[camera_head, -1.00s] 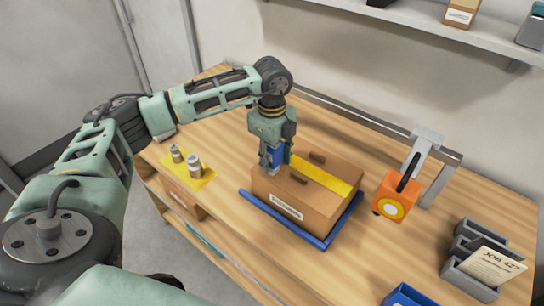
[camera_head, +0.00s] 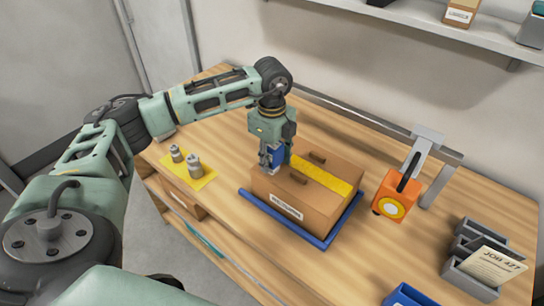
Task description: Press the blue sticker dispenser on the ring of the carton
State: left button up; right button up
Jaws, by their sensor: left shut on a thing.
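My left gripper (camera_head: 273,163) points down at the carton's far left top edge. It is shut on the blue sticker dispenser (camera_head: 280,154), which is partly hidden by the fingers. The dispenser is at the carton's top; I cannot tell whether it touches. The ring on the carton is not visible. My right gripper is not in view.
Grey trays with a job card (camera_head: 486,266) stand at the right. Small weights stand on a yellow mat (camera_head: 203,182) at the left. A blue bin (camera_head: 407,296) is at the front.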

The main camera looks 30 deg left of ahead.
pick_arm(q)
jog(key=shift+f, duration=0.3)
jog(key=shift+f+b, duration=0.15)
jog(key=shift+b, duration=0.2)
jog(key=shift+s+f, duration=0.1)
dwell(0.8)
jog(key=shift+r+p, duration=0.55)
jog(key=shift+r, duration=0.25)
jog(key=shift+r+p, duration=1.75)
jog(key=shift+r, duration=1.05)
